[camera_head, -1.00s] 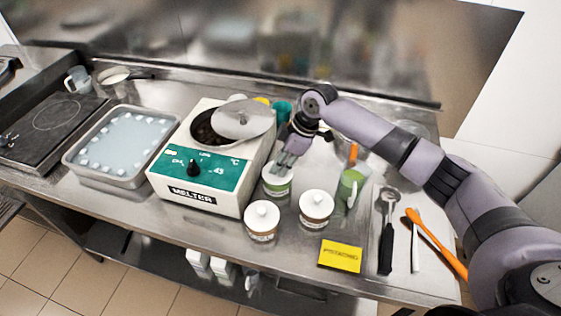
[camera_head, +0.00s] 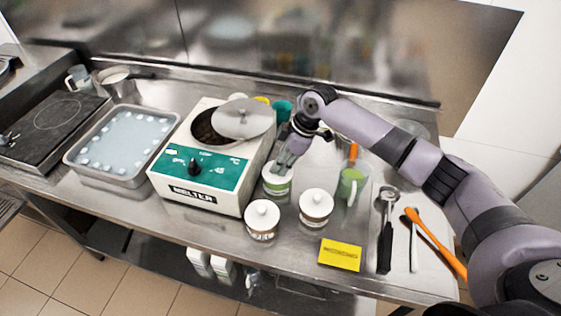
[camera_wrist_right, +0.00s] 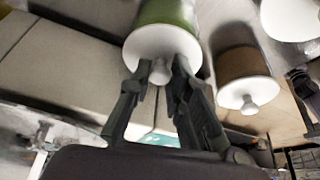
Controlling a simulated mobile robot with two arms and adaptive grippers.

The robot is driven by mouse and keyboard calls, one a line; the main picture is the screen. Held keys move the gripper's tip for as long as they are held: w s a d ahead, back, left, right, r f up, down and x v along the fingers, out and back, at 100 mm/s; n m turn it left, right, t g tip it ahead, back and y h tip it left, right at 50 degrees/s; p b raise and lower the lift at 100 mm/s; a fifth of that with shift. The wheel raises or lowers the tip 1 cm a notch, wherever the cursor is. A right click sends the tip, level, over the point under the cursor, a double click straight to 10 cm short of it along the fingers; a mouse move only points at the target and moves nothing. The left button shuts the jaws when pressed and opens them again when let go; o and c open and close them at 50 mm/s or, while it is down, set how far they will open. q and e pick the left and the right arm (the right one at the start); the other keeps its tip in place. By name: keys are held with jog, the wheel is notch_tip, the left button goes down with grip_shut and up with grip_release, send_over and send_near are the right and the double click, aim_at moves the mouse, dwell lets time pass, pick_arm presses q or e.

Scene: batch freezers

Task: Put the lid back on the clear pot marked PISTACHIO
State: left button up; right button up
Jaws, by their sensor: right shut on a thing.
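The clear pot with green contents (camera_head: 277,187) stands on the steel counter, just right of the melter; its label is too small to read. My right gripper (camera_head: 285,165) is above it, pointing down. In the right wrist view, the white lid (camera_wrist_right: 150,40) covers the end of the green pot (camera_wrist_right: 172,10). The gripper's fingertips (camera_wrist_right: 160,70) are shut on the lid's knob (camera_wrist_right: 158,74). The lid looks level with the pot; I cannot tell whether it is fully seated. My left gripper is not in view.
Two lidded pots with brown contents (camera_head: 262,222) (camera_head: 316,208) stand close in front and to the right. The melter (camera_head: 200,165) is close on the left.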

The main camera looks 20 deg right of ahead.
jog(key=o, duration=0.9)
jog(key=shift+c, duration=0.2)
jog(key=shift+o, duration=0.4)
jog(key=o, duration=0.4)
jog(key=shift+r+p, duration=3.5)
jog(key=shift+r, duration=0.05)
grip_shut()
